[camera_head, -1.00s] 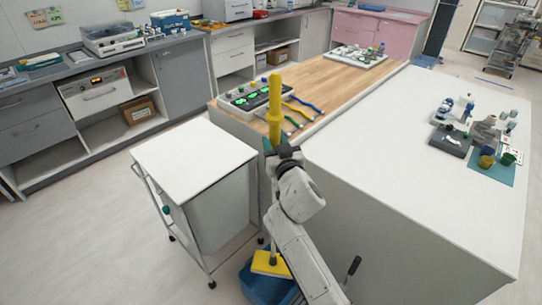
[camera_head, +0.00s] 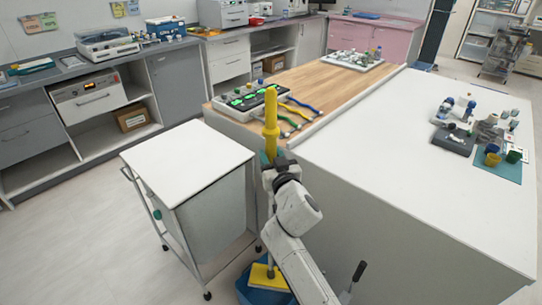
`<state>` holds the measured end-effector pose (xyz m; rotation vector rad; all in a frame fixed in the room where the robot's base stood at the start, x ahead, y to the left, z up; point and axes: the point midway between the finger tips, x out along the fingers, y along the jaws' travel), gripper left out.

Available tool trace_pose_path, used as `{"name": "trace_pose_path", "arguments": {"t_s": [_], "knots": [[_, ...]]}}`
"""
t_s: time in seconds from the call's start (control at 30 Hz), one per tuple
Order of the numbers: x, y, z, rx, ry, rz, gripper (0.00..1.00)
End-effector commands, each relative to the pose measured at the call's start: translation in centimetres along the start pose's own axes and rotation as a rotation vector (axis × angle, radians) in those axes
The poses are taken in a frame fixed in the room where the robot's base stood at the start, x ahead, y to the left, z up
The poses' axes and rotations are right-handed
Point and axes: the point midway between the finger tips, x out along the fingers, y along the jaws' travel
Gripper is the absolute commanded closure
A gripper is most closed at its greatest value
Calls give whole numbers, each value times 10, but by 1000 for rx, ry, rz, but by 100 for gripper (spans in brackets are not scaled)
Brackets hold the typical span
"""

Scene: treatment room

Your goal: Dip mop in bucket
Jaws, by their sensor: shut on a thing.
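The mop (camera_head: 271,122) has a thick yellow upper handle and stands nearly upright. My gripper (camera_head: 271,160) is shut on the handle below its yellow grip, with dark and greenish parts showing there. My arm hides much of the lower shaft. The mop's yellow head (camera_head: 262,277) shows at the bottom of the view, over the blue bucket (camera_head: 247,290). The bucket stands on the floor between the white trolley and the island, cut off by the lower frame edge. I cannot tell how deep the mop head sits in it.
A white-topped trolley (camera_head: 185,160) stands close on the left. The white island counter (camera_head: 400,170) is close on the right, with a device with green lights (camera_head: 250,100) behind the mop. A dark handle (camera_head: 358,270) rises near the bucket. Floor (camera_head: 70,240) at left is clear.

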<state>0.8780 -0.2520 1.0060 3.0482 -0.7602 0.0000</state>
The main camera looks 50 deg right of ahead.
Motion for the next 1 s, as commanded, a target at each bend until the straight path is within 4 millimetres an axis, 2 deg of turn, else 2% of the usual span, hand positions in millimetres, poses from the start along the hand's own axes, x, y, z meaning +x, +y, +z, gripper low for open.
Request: {"name": "trace_pose_path", "arguments": {"t_s": [0.1,1.0], "knots": [[0,0,13,0,4,-1,98],[0,0,86,0,5,-1,98]]}}
